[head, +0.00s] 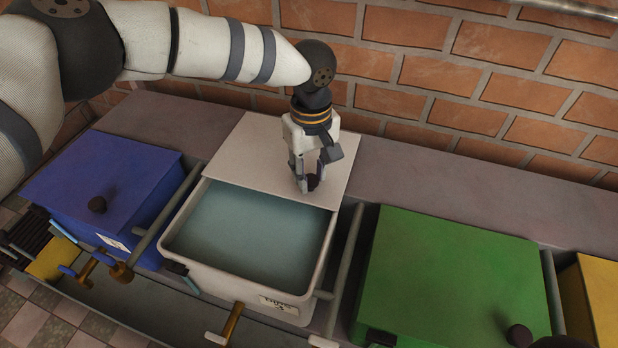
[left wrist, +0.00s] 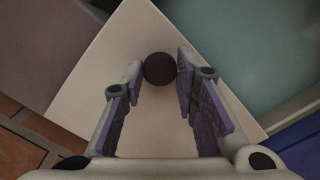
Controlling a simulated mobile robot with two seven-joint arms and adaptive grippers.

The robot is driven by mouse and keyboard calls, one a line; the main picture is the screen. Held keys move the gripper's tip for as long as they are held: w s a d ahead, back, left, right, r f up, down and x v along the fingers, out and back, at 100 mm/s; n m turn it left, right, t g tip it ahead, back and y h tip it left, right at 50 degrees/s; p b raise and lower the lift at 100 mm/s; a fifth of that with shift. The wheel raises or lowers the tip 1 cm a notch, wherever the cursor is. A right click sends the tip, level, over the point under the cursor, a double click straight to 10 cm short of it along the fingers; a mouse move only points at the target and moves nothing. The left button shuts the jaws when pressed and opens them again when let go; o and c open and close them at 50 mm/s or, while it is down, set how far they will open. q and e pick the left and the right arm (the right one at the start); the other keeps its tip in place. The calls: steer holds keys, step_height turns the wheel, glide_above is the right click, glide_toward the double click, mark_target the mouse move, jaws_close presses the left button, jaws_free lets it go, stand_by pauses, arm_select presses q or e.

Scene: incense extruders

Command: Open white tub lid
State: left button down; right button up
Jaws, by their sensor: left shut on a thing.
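The white tub (head: 318,270) stands in the middle of the head view, its front part uncovered and bluish-grey inside. Its white lid (head: 250,160) lies back over the rear of the tub and toward the wall. A dark round knob (head: 313,183) sits near the lid's front edge. My left gripper (head: 305,180) comes down on it from above and is shut on the knob. In the left wrist view the knob (left wrist: 160,68) is between the fingertips, with the pale lid (left wrist: 90,90) under it.
A blue-lidded tub (head: 100,180) stands at the left and a green-lidded one (head: 450,285) at the right, both covered. A yellow one (head: 598,300) is at the right edge. A brick wall (head: 480,90) rises behind the bench. Grey bars stand between the tubs.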

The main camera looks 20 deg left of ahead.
arm_select(q)
steer(key=c, duration=1.3)
jaws_free()
step_height(320, 180, up, 12)
steer(key=shift+r, duration=0.1)
